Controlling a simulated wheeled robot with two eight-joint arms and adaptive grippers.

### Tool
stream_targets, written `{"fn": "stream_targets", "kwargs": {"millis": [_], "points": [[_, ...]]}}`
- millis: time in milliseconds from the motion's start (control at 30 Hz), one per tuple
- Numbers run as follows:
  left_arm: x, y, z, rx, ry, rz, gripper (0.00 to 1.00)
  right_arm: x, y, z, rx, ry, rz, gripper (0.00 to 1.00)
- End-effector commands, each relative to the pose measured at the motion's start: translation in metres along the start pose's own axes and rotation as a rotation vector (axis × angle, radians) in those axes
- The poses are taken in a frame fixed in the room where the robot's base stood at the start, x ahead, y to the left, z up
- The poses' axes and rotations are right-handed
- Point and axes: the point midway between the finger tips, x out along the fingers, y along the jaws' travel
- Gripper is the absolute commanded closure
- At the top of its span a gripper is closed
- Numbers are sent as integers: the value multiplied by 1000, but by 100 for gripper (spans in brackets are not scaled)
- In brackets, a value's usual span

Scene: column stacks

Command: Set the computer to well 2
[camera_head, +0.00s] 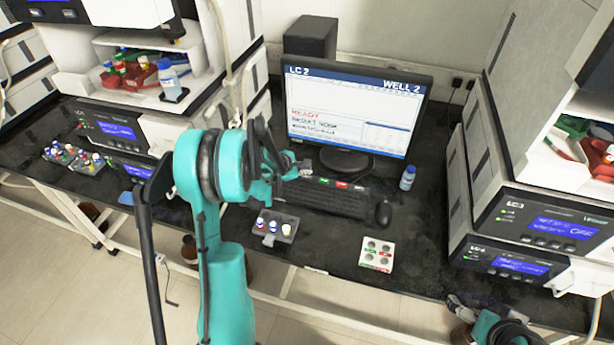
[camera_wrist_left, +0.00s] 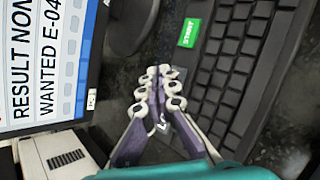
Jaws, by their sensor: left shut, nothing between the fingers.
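The computer monitor (camera_head: 345,90) stands at the back of the black bench. Its header reads LC 2 and WELL 2, with READY in red and RESULT NONE below. The dark keyboard (camera_head: 330,199) lies in front of it with green, red and white keys along its back edge. My left gripper (camera_head: 304,172) is shut and empty over the keyboard's back left part. In the left wrist view its fingertips (camera_wrist_left: 163,74) are together beside the keyboard (camera_wrist_left: 235,75), near the green START key (camera_wrist_left: 189,33); I cannot tell whether they touch anything. My right gripper (camera_head: 454,302) shows partly at lower right, its opening unclear.
A mouse (camera_head: 383,212) and a small bottle (camera_head: 407,178) are right of the keyboard. A grey vial rack (camera_head: 276,228) and a white four-hole block (camera_head: 377,254) lie in front. Instrument stacks (camera_head: 540,238) stand on both sides. Bare bench lies around the white block.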

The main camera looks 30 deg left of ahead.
Motion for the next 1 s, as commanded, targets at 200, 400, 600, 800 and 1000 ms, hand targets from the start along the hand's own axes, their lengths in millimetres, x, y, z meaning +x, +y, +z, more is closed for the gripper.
{"fn": "stream_targets", "kwargs": {"millis": [200,400,600,800,1000], "points": [[-1,1,1,0,0,0,100,-1,0,-1,0,0,0,0],[-13,10,10,0,0,0,100,-11,0,-8,0,0,0,0],[-28,20,20,0,0,0,100,-22,0,-16,0,0,0,0],[-35,26,26,0,0,0,100,-28,0,-20,0,0,0,0],[-34,25,25,0,0,0,100,-26,0,-19,0,0,0,0]]}}
